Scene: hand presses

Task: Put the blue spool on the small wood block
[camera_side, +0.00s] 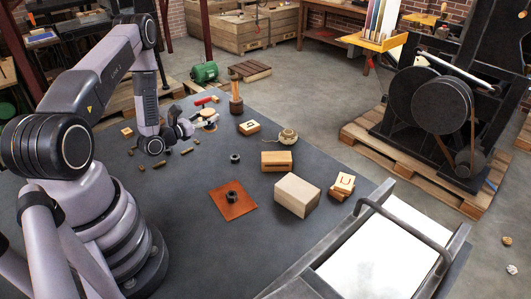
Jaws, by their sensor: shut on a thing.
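My gripper (185,127) is low over the dark table at the back left, beside a round wooden piece with red on it (208,114). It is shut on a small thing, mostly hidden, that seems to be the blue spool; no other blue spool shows. A small wood block (277,161) with a dark slot in its front lies near the table's middle, right of my gripper and apart from it. A larger pale block (297,195) stands in front of it. I cannot tell for certain which block is the named one.
Lettered blocks (249,127) and stacked ones (343,184), a twine ball (287,135), a dark ring (235,158), and a black piece on a brown leather square (239,200) dot the table. A wooden-handled tool (236,97) stands upright behind. A press bed (375,250) fills the front right.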

